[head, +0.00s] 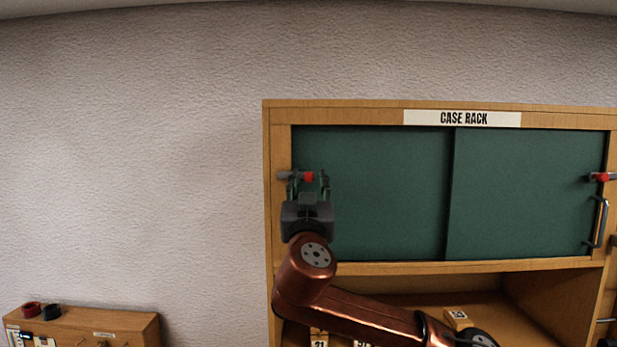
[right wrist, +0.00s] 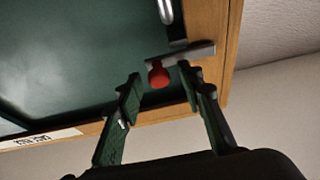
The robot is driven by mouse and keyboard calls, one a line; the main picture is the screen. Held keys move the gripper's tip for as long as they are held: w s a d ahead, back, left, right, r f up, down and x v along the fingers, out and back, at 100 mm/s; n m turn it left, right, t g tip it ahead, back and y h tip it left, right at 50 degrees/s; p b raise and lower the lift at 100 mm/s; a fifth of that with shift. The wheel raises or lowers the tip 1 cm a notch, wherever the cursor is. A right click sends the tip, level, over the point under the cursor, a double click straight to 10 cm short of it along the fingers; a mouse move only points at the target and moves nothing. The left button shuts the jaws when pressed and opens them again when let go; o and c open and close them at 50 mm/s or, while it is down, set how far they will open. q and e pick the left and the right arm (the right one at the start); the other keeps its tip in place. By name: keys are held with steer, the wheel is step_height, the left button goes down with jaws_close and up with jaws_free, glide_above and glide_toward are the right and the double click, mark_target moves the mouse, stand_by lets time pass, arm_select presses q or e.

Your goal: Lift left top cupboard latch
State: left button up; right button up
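The left top cupboard latch (head: 285,175) is a grey bar with a red knob (head: 309,176) on the left frame of the cupboard. In the right wrist view the latch bar (right wrist: 200,51) and red knob (right wrist: 158,76) show close ahead. My right gripper (head: 308,184) is in front of the latch, and its fingers are spread on either side of the knob. In the right wrist view the gripper (right wrist: 160,84) is open with a gap around the knob; I cannot tell whether a finger touches the bar. My left gripper is not in view.
Green sliding doors (head: 385,200) close the cupboard labelled "CASE RACK" (head: 462,118). A second red-knobbed latch (head: 600,177) and a metal handle (head: 600,225) are at right. An open shelf lies below. A wooden box (head: 110,325) stands at lower left.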

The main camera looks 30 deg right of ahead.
steer(key=shift+c, duration=0.2)
jaws_close()
stand_by(0.5)
